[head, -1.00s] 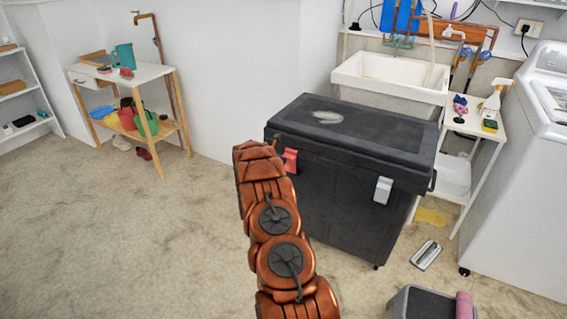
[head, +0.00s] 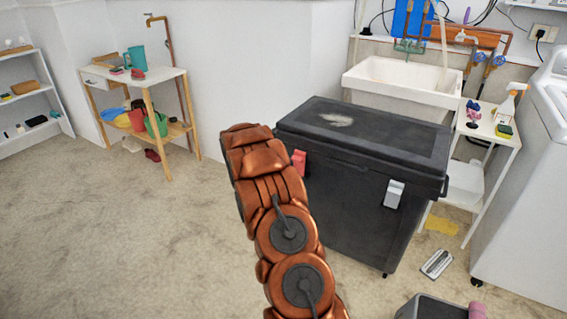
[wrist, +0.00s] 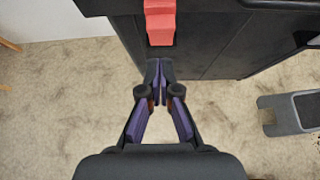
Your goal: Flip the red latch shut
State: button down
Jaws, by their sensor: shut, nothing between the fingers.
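The red latch (head: 299,162) is on the front of the black chest (head: 350,200), near its left end. In the head view it looks upright and close to the chest face, partly beside my arm. In the wrist view the red latch (wrist: 160,24) is at the top centre, along the dark chest front. My gripper (wrist: 159,66) is shut and empty, its fingertips just below the latch's lower end in the picture. Whether they touch it I cannot tell. In the head view my arm hides the gripper. The chest lid is down.
A pale latch (head: 393,194) sits on the chest's right front. A washing machine (head: 525,190) is at the right. The floor at left is clear.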

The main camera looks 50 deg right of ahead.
jog(key=shift+v, duration=0.85)
jog(key=shift+r, duration=0.15)
jog(key=s+a+r+m+g+y, duration=0.1)
jog(key=s+a+r+m, duration=0.4)
jog(key=s+a, duration=0.3)
jog(key=s+a+r+m+g+y, duration=0.2)
jog(key=s+a+r+m, duration=0.3)
jog(key=a, duration=0.5)
jog(key=s+a+m+g+y, duration=0.2)
jog(key=s+a+m+y, duration=0.7)
jog(key=s+a, duration=2.35)
notch_tip(320, 180, up, 14)
jog(key=w+a+m+p, duration=0.1)
jog(key=w+p, duration=0.1)
jog(key=p, duration=1)
jog(key=shift+w+t+h, duration=0.2)
jog(key=shift+t+h, duration=0.2)
